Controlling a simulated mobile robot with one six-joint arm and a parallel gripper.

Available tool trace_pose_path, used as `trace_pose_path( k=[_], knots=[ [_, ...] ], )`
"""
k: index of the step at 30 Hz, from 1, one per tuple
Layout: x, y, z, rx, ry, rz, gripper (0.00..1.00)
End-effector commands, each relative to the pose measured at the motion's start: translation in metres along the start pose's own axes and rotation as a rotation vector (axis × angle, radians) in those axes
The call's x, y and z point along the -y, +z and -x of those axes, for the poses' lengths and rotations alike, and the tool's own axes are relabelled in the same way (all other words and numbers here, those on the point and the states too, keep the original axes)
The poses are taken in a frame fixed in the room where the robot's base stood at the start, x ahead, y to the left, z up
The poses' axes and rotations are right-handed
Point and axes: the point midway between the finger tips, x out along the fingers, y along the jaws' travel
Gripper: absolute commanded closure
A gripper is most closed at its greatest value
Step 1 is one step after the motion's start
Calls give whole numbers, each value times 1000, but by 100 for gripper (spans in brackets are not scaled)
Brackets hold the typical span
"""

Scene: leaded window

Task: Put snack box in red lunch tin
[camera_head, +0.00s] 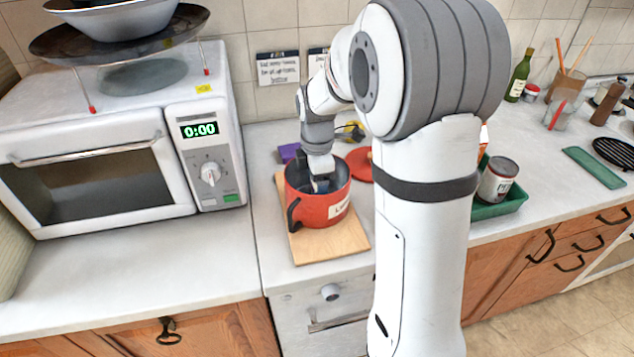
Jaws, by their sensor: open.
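The red lunch tin (318,212) stands open on a wooden board, with a dark handle on its front left and a white label. My gripper (320,185) points down inside the tin's mouth, with its jaws open. The tin's wall and my wrist hide most of the inside, so I cannot tell what lies in it. I cannot clearly pick out the snack box. A small purple item (290,152) lies behind the tin at the left, but I cannot tell what it is.
A red lid (360,164) lies behind the tin, partly hidden by my arm. A white microwave (120,135) stands at the left. A green tray (500,208) with a can (498,180) is right of my arm. The counter front left is clear.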

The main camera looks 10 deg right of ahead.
Motion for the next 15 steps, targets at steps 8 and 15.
trace_pose_path(
  k=[8, 15],
  knots=[
    [0, 0, 16, 0, 0, 1, 28],
    [-1, -1, 64, 0, 6, 1, 28]
  ],
)
